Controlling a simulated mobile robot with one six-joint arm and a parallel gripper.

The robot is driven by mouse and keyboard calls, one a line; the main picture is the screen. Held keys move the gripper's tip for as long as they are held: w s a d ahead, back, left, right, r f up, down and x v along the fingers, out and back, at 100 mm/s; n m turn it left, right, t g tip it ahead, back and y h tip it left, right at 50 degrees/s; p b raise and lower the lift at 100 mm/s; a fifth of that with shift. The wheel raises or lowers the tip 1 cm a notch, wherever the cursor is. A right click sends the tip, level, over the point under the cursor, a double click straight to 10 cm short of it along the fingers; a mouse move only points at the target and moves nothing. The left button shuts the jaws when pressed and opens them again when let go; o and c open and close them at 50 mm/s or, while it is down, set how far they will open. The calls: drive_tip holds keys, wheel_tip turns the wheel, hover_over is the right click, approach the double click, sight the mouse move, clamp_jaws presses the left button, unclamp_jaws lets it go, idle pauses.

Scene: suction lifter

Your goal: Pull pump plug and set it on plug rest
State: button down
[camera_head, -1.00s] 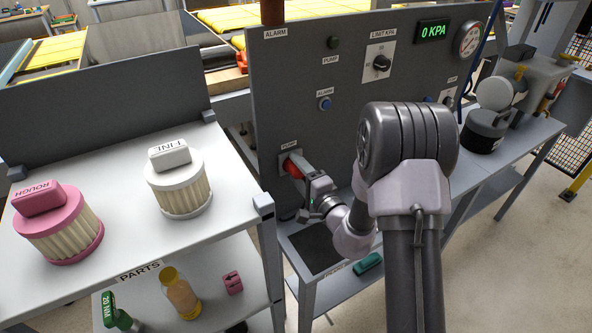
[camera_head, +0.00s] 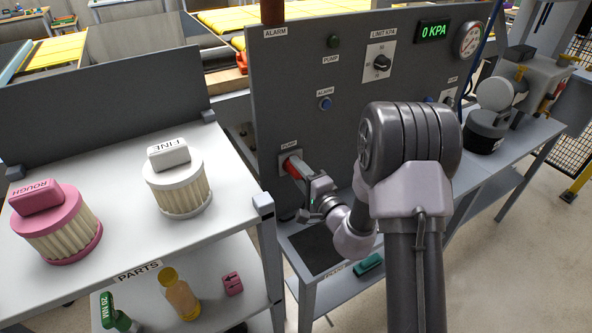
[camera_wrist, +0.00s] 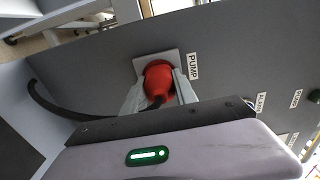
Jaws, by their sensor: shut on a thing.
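The red pump plug (camera_wrist: 158,82) sits at its square socket plate beside the PUMP label in the wrist view, with a black cable running from it. In the head view the plug (camera_head: 292,168) shows as a red patch at the panel. My gripper (camera_head: 308,183) reaches it from the lower right. In the wrist view my gripper's fingers (camera_wrist: 160,92) lie on both sides of the plug and are shut on it. I cannot tell how far the plug is seated. A dark flat pad (camera_head: 316,250) lies on the bench below; whether it is the plug rest I cannot tell.
The grey panel (camera_head: 350,130) carries a limit knob (camera_head: 382,62), an alarm button (camera_head: 325,103) and a 0 KPA display (camera_head: 433,31). A parts cart (camera_head: 120,215) with pink and white filters stands close on the left. The black cable (camera_wrist: 60,108) hangs in a loop.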

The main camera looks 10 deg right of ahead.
drive_tip(key=shift+s, duration=0.1)
drive_tip(key=shift+b+v, duration=1.55)
drive_tip(key=shift+v, duration=1.4)
